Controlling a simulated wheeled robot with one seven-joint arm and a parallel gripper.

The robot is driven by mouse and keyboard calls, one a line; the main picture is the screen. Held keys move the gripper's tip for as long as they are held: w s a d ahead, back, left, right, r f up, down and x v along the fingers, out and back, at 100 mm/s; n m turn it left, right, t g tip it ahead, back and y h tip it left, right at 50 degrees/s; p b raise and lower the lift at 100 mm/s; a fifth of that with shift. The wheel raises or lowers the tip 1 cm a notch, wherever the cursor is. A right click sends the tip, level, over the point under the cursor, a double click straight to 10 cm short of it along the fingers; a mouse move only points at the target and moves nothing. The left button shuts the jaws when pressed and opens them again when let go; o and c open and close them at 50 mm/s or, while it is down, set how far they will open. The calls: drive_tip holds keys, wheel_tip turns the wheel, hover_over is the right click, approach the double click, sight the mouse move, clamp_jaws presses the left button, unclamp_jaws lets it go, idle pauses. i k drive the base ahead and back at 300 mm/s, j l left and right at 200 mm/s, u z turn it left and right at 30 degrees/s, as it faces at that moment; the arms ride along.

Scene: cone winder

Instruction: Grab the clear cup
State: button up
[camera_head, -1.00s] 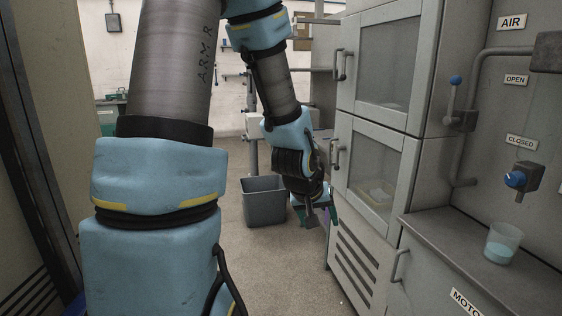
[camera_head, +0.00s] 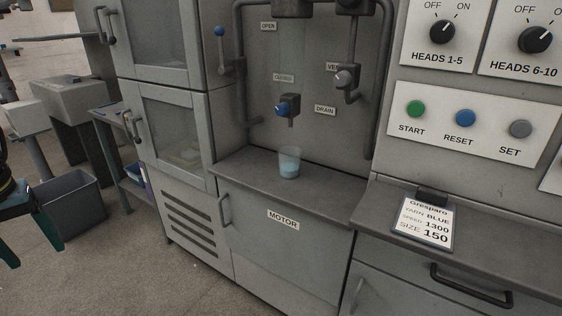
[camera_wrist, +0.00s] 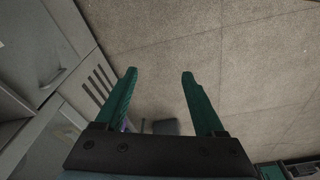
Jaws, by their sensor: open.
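The clear cup (camera_head: 289,163) stands upright on the grey ledge (camera_head: 330,185) above the MOTOR panel in the head view. It holds some light blue liquid or a blue base; I cannot tell which. My gripper (camera_wrist: 160,75) is open and empty in the wrist view, with two green fingers apart over the floor. In the head view part of it (camera_head: 30,235) shows at the far left edge, well left of the cup and lower. The cup does not show in the wrist view.
A blue-knobbed valve (camera_head: 287,107) sits on the wall above the cup, with pipes on both sides. A grey bin (camera_head: 72,197) stands on the floor at left. The floor before the cabinets is clear.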

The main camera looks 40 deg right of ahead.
sight(289, 157)
drive_tip(key=i+z, duration=0.3)
drive_tip(key=i, duration=0.2)
drive_tip(key=i+z, duration=0.25)
drive_tip(key=i, duration=0.3)
drive_tip(key=z, duration=1)
